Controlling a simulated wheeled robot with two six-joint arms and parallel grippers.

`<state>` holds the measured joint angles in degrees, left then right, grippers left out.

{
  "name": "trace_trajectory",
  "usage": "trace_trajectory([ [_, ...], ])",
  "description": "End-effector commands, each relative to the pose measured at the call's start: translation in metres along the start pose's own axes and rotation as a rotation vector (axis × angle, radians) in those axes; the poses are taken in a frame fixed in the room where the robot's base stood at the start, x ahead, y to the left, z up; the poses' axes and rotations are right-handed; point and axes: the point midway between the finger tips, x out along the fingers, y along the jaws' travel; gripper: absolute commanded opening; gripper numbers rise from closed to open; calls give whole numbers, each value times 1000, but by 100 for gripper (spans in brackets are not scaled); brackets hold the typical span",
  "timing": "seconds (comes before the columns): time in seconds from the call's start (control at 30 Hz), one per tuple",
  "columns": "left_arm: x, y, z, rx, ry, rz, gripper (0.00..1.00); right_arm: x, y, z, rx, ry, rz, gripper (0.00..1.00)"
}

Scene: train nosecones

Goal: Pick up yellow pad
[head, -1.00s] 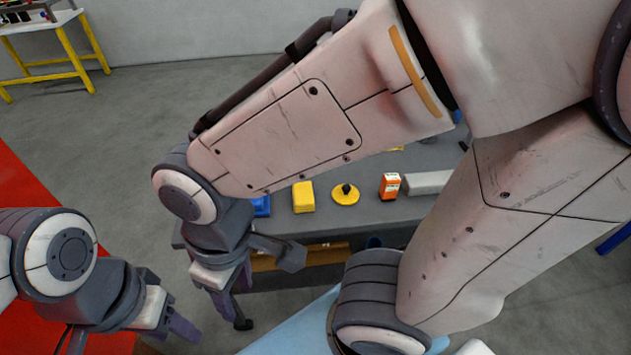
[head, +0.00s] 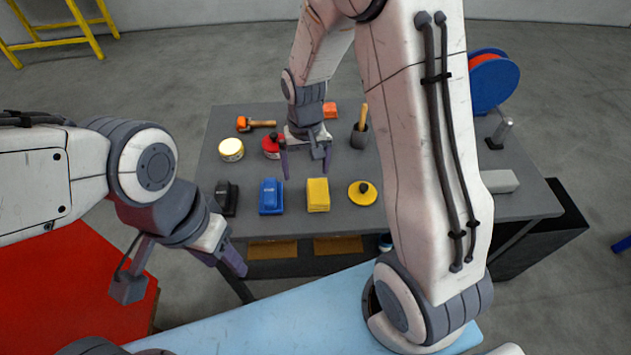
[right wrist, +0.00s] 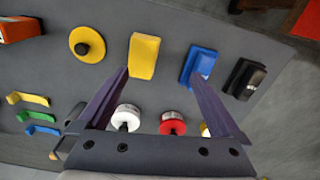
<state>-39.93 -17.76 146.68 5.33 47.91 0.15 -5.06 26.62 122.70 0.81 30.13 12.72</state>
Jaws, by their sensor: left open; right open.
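A yellow rectangular pad (head: 317,194) lies on the grey table, between a blue block and a round yellow disc (head: 362,193) with a black knob. The yellow pad also shows in the right wrist view (right wrist: 145,55), just beyond the fingertips and between their lines. My right gripper (head: 305,167) is open and empty, pointing down above the table, behind the yellow pad in the head view and apart from it. My left gripper (head: 182,272) is open and empty, off the table's left front side.
The blue block (head: 271,196) and a black block (head: 227,198) sit left of the yellow pad. A grey block (head: 499,181) lies at right.

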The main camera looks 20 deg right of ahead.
Motion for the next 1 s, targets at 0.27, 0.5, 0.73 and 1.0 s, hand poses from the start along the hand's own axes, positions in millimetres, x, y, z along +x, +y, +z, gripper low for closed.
trace_trajectory([
  [0.27, -8, 1, 0, 0, 0, 0, 50, 41, 38, -25, 135, -11, 11, 100],
  [0.5, -16, 1, -1, 0, 0, 0, 50, 76, 39, -25, 135, -10, 10, 100],
  [0.73, -22, 2, -1, 1, 0, 0, 50, 89, 38, -26, 134, -9, 10, 100],
  [1.0, -40, 3, -2, 5, 0, 0, 50, 121, 37, -28, 134, -11, 10, 100],
])
